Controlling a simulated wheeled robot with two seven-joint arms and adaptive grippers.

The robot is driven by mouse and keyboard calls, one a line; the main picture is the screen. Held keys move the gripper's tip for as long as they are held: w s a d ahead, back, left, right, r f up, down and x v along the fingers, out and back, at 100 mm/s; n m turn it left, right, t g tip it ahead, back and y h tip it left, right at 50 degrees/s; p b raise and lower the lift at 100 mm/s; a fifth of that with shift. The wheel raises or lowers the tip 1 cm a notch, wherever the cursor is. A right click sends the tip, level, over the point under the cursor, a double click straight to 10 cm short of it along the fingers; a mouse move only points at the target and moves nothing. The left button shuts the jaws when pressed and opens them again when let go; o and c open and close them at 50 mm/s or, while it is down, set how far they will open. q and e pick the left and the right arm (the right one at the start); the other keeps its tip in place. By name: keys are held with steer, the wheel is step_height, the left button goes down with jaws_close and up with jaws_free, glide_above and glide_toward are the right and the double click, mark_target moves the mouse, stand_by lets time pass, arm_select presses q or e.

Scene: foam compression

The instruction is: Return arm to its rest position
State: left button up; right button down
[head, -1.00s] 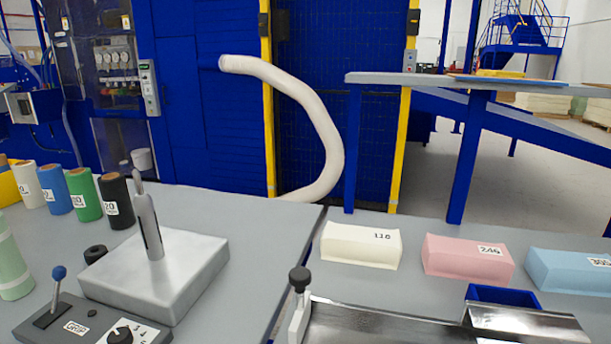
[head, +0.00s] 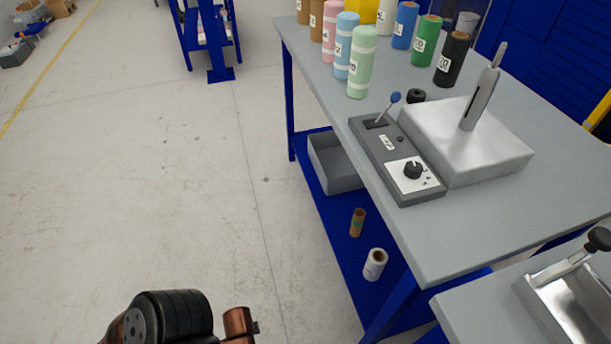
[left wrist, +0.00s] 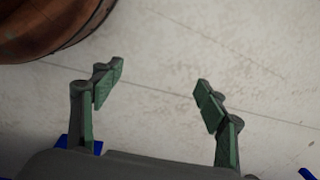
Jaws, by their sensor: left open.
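My left gripper (left wrist: 158,88) is open and empty in the left wrist view, its two green-padded fingers spread apart above pale floor. In the head view, part of my left arm (head: 170,318) shows at the bottom edge, over the floor and clear of the table; its gripper is not visible there. My right arm and gripper are in neither current view.
The grey table (head: 500,225) stands right, bearing a control box (head: 395,160), a metal block with a spindle (head: 465,140) and several rolls (head: 361,75). A bin (head: 335,165) and two small rolls sit on its lower shelf. Floor on the left is free.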

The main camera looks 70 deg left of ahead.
arm_select(q)
steer(key=s+d+f+p, duration=0.1)
steer(key=s+f+p, duration=0.4)
steer(key=p, duration=1)
arm_select(e)
steer(key=s+a+f, duration=0.1)
steer(key=s+f, duration=0.3)
steer(key=f, duration=0.2)
arm_select(q)
steer(key=s+m+t+p, duration=0.1)
steer(key=s+p, duration=1)
steer(key=p, duration=0.2)
steer(key=shift+s+h, duration=0.2)
steer(key=shift+h, duration=0.1)
arm_select(e)
steer(key=s+n+t, duration=0.1)
steer(key=s, duration=1.1)
steer(key=shift+s+r+y, duration=0.2)
steer(key=shift+r+y, duration=0.1)
steer(key=shift+r, duration=0.15)
arm_select(q)
steer(key=shift+d, duration=0.1)
arm_select(e)
steer(key=shift+a, duration=0.1)
